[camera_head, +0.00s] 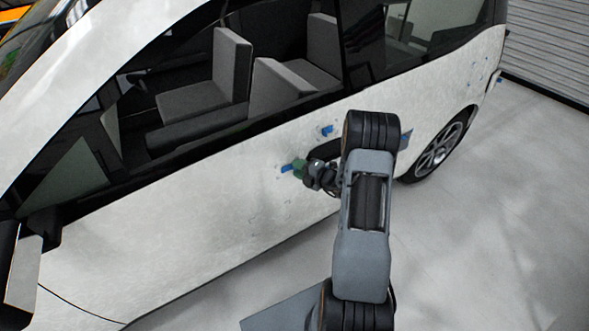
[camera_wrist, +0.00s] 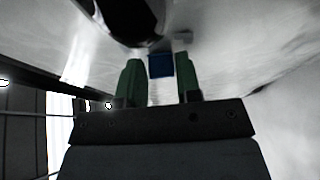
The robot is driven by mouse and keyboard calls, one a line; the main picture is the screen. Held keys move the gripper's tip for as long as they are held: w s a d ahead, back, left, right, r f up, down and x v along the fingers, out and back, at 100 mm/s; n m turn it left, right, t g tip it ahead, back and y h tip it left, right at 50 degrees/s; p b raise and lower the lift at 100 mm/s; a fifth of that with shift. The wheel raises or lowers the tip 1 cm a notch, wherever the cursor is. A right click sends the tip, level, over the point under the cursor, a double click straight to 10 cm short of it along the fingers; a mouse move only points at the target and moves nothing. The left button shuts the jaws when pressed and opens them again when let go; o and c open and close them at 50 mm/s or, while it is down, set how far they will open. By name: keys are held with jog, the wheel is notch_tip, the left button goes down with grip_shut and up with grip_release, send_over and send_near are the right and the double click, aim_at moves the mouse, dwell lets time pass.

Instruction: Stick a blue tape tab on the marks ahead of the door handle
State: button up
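The white car door (camera_head: 230,215) fills the middle of the head view. Its dark handle recess (camera_head: 325,150) is partly hidden by my arm; a dark rounded shape at the top of the wrist view may be this recess. My gripper (camera_head: 298,168), with green fingers, is close to the door just ahead of the handle. A blue tape tab (camera_head: 287,169) shows at its fingertips. In the wrist view the tab (camera_wrist: 161,66) lies between the two finger ends, with thin gaps beside it. The fingers stand apart. Contact between tab and door is hard to judge. The marks are too faint to tell.
Another blue tab (camera_head: 327,130) is on the door above the handle. Small blue pieces (camera_head: 497,79) show near the car's rear. The rear wheel (camera_head: 437,150) is to the right. Grey floor (camera_head: 500,230) is clear on the right, with a shutter (camera_head: 550,45) behind.

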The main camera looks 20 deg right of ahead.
jog(key=o, duration=0.4)
jog(key=shift+c, duration=0.2)
jog(key=b+v, duration=0.1)
jog(key=v, duration=1.3)
jog(key=s+a+n+g+y, duration=0.1)
jog(key=s+a+n+g, duration=0.4)
jog(key=n, duration=0.8)
jog(key=s+a+n+g, duration=0.45)
jog(key=n+g, duration=0.25)
jog(key=n, duration=0.6)
jog(key=s+a+r+n+h, duration=0.1)
jog(key=a+r+n+h, duration=0.3)
jog(key=r+n, duration=0.3)
jog(key=s+a+r+n+t+h, duration=0.1)
jog(key=a+r+n+h, duration=0.3)
jog(key=n, duration=1.2)
notch_tip(320, 180, up, 4)
jog(key=a, duration=0.3)
jog(key=shift+s+t+h, duration=0.2)
jog(key=shift+t+h, duration=0.1)
jog(key=shift+h, duration=0.1)
